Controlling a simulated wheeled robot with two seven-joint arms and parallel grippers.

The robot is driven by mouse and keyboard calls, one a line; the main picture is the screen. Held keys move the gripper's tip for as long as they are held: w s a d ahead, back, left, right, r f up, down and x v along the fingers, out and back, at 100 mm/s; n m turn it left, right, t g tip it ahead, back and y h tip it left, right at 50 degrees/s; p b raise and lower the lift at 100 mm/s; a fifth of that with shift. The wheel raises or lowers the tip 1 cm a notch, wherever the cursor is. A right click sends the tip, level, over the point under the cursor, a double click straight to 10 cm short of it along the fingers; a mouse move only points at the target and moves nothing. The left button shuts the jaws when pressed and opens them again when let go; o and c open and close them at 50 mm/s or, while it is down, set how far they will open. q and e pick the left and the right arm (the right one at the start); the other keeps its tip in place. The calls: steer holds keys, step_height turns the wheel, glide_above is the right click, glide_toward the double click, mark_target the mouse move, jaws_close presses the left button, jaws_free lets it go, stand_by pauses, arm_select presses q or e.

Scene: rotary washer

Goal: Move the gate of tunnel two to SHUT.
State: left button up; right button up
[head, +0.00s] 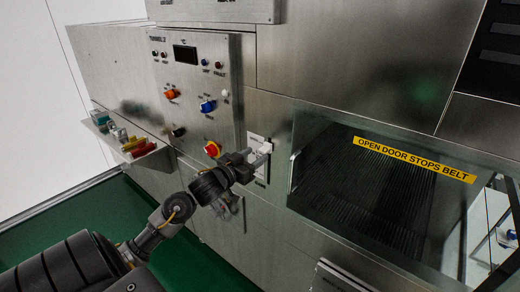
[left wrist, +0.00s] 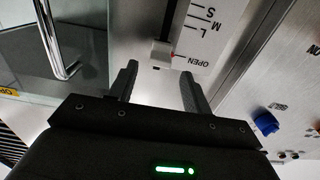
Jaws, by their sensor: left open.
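The gate of tunnel two is a slider with a pale scale plate (left wrist: 215,32) beside a steel panel; S, M, L and OPEN are readable in the left wrist view, and SHUT is not in frame. In the head view the handle (head: 265,149) shows right of the control panel. My left gripper (left wrist: 158,69) is open and empty, its fingertips just short of the handle and spread to either side of it. In the head view my left gripper (head: 258,158) partly covers the plate. My right gripper is not in view.
A glazed door (head: 375,180) with a bar handle (left wrist: 56,45) lies right of the gate. A shelf with small items (head: 130,145) is at left.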

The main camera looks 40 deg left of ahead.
mark_target(261, 152)
arm_select(q)
steer(key=shift+w+p, duration=0.35)
steer(key=shift+w, duration=1.45)
steer(key=shift+f, duration=0.1)
jaws_close()
